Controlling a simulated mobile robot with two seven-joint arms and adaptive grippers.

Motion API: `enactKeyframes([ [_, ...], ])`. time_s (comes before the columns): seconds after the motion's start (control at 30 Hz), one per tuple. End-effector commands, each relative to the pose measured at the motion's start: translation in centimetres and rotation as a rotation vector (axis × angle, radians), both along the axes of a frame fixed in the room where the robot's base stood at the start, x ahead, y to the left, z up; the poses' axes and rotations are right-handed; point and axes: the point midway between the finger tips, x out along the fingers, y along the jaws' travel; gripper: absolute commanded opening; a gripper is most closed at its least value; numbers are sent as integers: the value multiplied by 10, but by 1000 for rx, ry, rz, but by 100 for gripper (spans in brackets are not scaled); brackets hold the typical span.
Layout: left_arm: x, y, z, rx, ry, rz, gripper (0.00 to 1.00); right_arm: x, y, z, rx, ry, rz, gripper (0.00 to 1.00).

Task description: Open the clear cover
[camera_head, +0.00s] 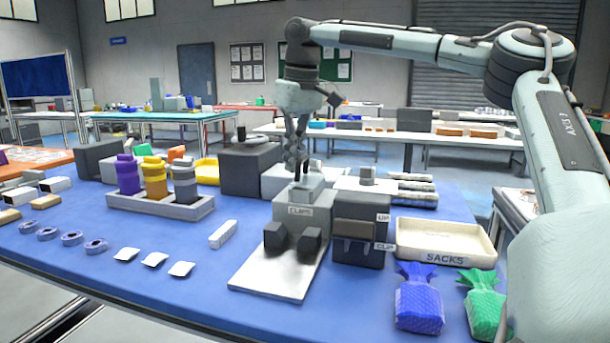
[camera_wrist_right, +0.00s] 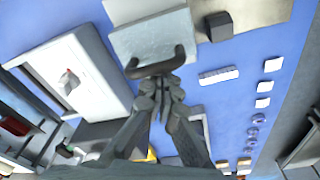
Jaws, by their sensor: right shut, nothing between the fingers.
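A pale grey box labelled CLIPS (camera_head: 305,213) stands on the blue table, with a small light block on its top. I cannot make out a separate clear cover in the head view. My right gripper (camera_head: 299,172) points down just above the top of this box, and whether it touches is hard to tell. It is shut and holds nothing. In the right wrist view the fingertips (camera_wrist_right: 160,66) are close together over a pale grey panel (camera_wrist_right: 150,38), which may be part of that box. My left gripper is not in view.
A dark box labelled UP and CLIP (camera_head: 358,245) and a SACKS tray (camera_head: 443,257) stand to the right. A white plate with dark blocks (camera_head: 270,285) lies in front. A bottle rack (camera_head: 160,210) is at the left.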

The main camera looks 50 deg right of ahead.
Motion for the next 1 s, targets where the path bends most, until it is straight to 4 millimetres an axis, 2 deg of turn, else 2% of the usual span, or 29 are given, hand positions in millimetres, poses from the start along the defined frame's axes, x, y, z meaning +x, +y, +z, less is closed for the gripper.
enactKeyframes([
  [0.33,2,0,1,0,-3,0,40,0,0,10,0,2,0,0],
  [0.63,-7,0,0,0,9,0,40,0,0,25,-1,1,0,0],
  [1.0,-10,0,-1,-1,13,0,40,-8,-4,28,1,3,-1,0],
])
